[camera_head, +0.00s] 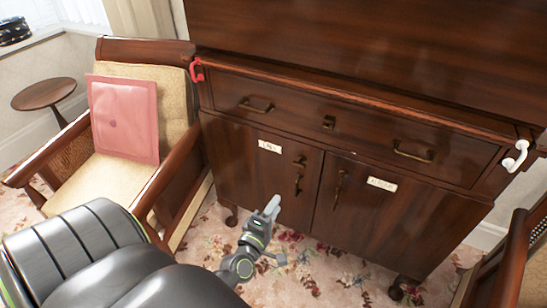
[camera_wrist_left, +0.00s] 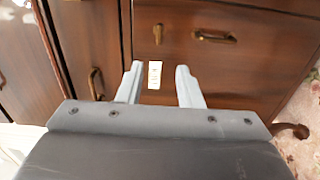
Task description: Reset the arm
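My left gripper (camera_head: 272,206) is in front of the lower doors of a dark wooden cabinet (camera_head: 345,225) in the head view. In the left wrist view its two pale fingers (camera_wrist_left: 159,66) are spread apart with nothing between them. A white label (camera_wrist_left: 154,75) on the cabinet shows through the gap. I cannot tell from these views whether the fingertips touch the cabinet. My right gripper is not in view.
A wooden armchair with a pink cushion (camera_head: 124,118) stands left of the cabinet. A small round table (camera_head: 44,93) is behind it. A red hook (camera_head: 196,70) and a white hook (camera_head: 516,156) are on the cabinet's corners. Another chair (camera_head: 510,262) edges in at right.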

